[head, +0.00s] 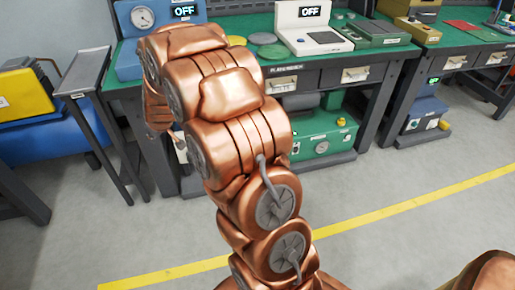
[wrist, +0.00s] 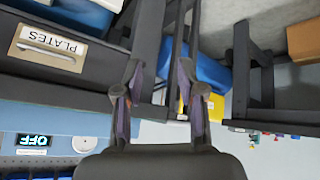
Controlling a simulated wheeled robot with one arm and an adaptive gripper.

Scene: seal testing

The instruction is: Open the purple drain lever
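I cannot make out a purple drain lever in either view. A blue tank (head: 45,140) lies low at the left in the head view, under a yellow case (head: 25,95). Blue and yellow shapes, seemingly the same tank (wrist: 208,68) and case (wrist: 184,106), show beyond my fingers in the wrist view. My gripper (wrist: 160,72) is open, with its fingers apart and nothing visible between them. The inner finger faces look purplish. In the head view my copper arm hides the gripper and part of the bench.
The green bench (head: 232,25) has a drawer marked PLATES (wrist: 44,48), upside down in the wrist view. A green machine (head: 325,135) stands under it. A narrow grey stand (head: 84,72) is between bench and tank. The floor (head: 420,165) in front is clear.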

